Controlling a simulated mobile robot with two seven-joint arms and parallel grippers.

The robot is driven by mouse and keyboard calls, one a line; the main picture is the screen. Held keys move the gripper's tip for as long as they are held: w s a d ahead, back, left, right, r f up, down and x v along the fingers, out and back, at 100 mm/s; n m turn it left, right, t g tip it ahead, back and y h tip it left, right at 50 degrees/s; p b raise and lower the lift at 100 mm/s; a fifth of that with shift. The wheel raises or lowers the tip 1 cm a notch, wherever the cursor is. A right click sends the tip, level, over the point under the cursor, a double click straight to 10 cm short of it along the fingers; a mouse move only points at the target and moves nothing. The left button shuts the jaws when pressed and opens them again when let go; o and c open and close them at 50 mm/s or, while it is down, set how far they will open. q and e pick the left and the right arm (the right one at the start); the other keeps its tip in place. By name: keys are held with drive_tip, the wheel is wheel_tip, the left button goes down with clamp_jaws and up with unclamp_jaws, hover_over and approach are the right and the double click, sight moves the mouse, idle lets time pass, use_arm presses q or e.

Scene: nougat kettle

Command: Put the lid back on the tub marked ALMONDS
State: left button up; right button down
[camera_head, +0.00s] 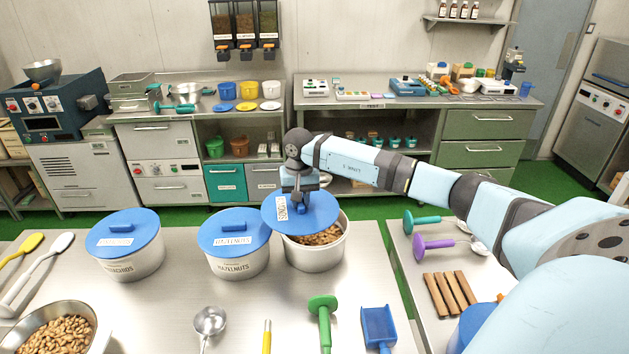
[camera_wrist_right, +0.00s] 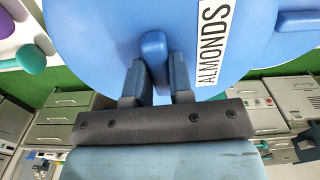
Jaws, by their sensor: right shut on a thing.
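My right gripper (camera_head: 301,195) is shut on the knob of a blue lid (camera_head: 322,212). In the right wrist view the lid (camera_wrist_right: 100,28) bears a white label reading ALMONDS, and the fingers (camera_wrist_right: 155,72) sit either side of its knob (camera_wrist_right: 153,46). Brown nuts (camera_head: 320,237) show at the tub's front and right. I cannot tell whether lid and rim touch. This tub's own marking is not readable. My left gripper is not in view.
A tub marked HAZELNUTS (camera_head: 234,262) stands close on the left with its blue lid on. Another lidded tub (camera_head: 130,264) is farther left. A green-handled tool (camera_head: 323,318), a blue scoop (camera_head: 379,325) and a metal scoop (camera_head: 209,321) lie in front.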

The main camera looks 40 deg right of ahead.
sight(314, 200)
drive_tip(key=d, duration=0.2)
drive_tip(key=d+m, duration=0.1)
drive_tip(key=shift+s+d+r+p, duration=0.2)
drive_tip(key=shift+d+r+p, duration=0.1)
drive_tip(key=shift+d+p, duration=0.05)
drive_tip(key=shift+d+f, duration=0.1)
drive_tip(key=shift+d, duration=0.4)
drive_tip(key=shift+f+b, duration=0.45)
drive_tip(key=shift+f, duration=0.55)
wheel_tip(314, 200, down, 3)
drive_tip(key=shift+f+b, duration=0.2)
drive_tip(key=shift+b, duration=0.5)
drive_tip(key=shift+f+b, duration=0.65)
drive_tip(key=shift+b, duration=0.05)
drive_tip(key=shift+b, duration=0.45)
drive_tip(key=shift+f+b, duration=0.35)
drive_tip(key=shift+b, duration=0.35)
